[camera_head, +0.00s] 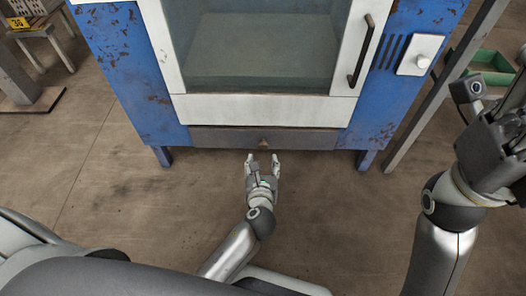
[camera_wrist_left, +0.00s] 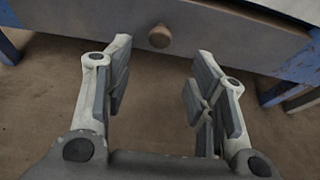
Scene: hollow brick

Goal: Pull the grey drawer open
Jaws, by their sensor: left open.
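The grey drawer (camera_head: 220,138) is a low panel at the bottom of the blue and white cabinet in the head view, and it looks shut. Its small round knob (camera_head: 263,141) sits at the middle of its front. In the left wrist view the drawer front (camera_wrist_left: 225,35) crosses the top, with the brown knob (camera_wrist_left: 160,37) just beyond the fingertips and between them in line. My left gripper (camera_head: 263,160) is open and empty just in front of the knob, apart from it; its two fingers (camera_wrist_left: 165,58) are spread wide. My right gripper's fingertips are not clearly visible at the right edge.
The blue cabinet (camera_head: 125,70) has a glass-fronted door with a dark vertical handle (camera_head: 361,50) above the drawer. Blue legs (camera_head: 162,157) stand either side. A slanted grey post and a green bin (camera_head: 492,64) are at the right. The floor before the drawer is clear.

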